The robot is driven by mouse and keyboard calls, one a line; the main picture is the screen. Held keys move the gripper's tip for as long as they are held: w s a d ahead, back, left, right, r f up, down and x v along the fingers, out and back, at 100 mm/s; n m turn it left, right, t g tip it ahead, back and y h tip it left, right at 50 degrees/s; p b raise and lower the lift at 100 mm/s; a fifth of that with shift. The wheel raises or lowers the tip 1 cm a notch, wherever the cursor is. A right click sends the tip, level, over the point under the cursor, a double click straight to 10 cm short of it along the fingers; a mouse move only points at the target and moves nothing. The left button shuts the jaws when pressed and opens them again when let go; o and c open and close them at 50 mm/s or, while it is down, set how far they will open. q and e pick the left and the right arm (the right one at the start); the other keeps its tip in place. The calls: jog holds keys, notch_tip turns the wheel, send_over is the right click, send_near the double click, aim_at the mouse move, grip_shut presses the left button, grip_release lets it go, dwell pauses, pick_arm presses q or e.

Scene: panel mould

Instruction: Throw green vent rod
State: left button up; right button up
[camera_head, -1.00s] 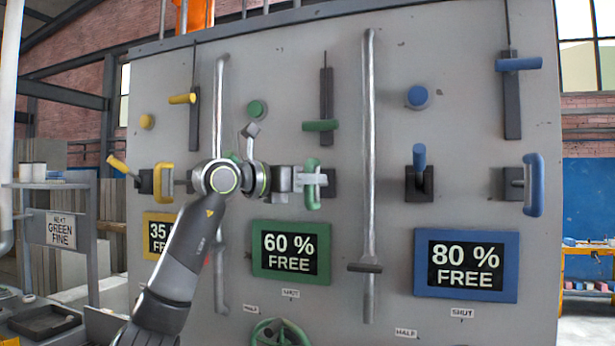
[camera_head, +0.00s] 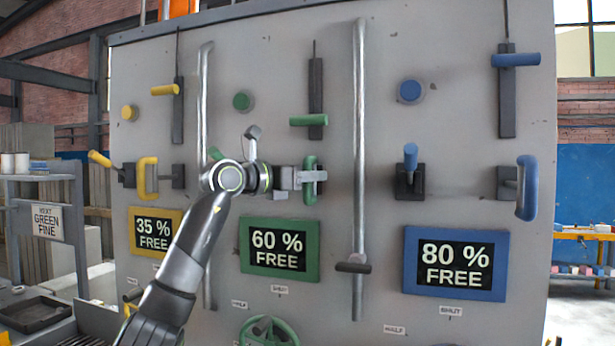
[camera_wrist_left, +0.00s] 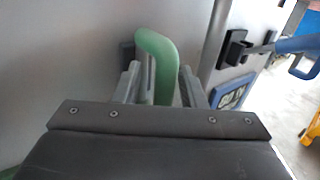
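Green parts sit in the middle column of the grey panel (camera_head: 385,45). A green horizontal grip (camera_head: 308,120) sits low on a dark upright slotted bar. Below it is an upright green D-shaped handle (camera_head: 310,194); which of these is the vent rod I cannot tell for sure. My left gripper (camera_head: 312,177) is at the D-shaped handle. In the left wrist view the green handle (camera_wrist_left: 158,60) stands between the two fingers (camera_wrist_left: 162,85), with small gaps beside it. The gripper's arm hides part of the panel to the left. My right gripper is not in view.
A green-framed display (camera_head: 279,250) reads 60 % FREE. Matching yellow and blue handles, levers and displays flank it. Two metal pipes (camera_head: 359,150) run upright on either side of the green column. A green handwheel (camera_head: 262,330) is below. A sign (camera_head: 47,221) reads NEXT GREEN FINE.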

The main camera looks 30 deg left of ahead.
pick_arm(q)
jog(key=shift+s+f, duration=0.1)
jog(key=shift+s, duration=0.15)
jog(key=b+v, duration=0.8)
jog(key=v, duration=0.9)
jog(key=shift+w+a, duration=0.1)
